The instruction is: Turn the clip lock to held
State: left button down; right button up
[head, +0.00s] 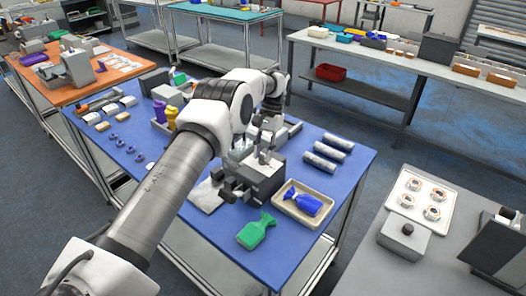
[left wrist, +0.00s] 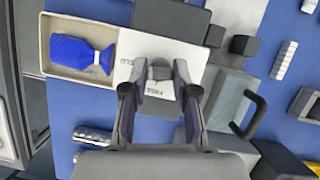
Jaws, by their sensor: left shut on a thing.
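The clip lock's grey knob (left wrist: 160,70) sits on a white plate (left wrist: 190,55) with dark lettering, partly readable as "FREE" and "ELD". My left gripper (left wrist: 160,78) is shut on the knob, one finger on each side of it. In the head view my left arm reaches over the blue table, and the left gripper (head: 265,150) points down at the grey fixture (head: 262,182). The knob's exact pointing direction cannot be told, as the fingers cover its sides. My right gripper is not in view.
A beige tray (head: 284,209) with a blue bottle-shaped packet (head: 308,204) stands beside the fixture. A green packet (head: 256,232) lies at the front. Silver cylinders (head: 326,150) lie to the right.

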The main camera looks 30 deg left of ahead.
pick_arm(q)
jog(key=shift+s+d+f+m+y, duration=0.1)
jog(key=shift+m+y, duration=0.1)
jog(key=shift+m, duration=0.35)
jog(key=shift+f+m+y, duration=0.1)
jog(key=shift+m+y, duration=0.1)
jog(key=shift+m, duration=0.35)
jog(key=c, duration=0.9)
grip_release()
jog(key=shift+r, duration=0.1)
notch_tip(320, 180, up, 10)
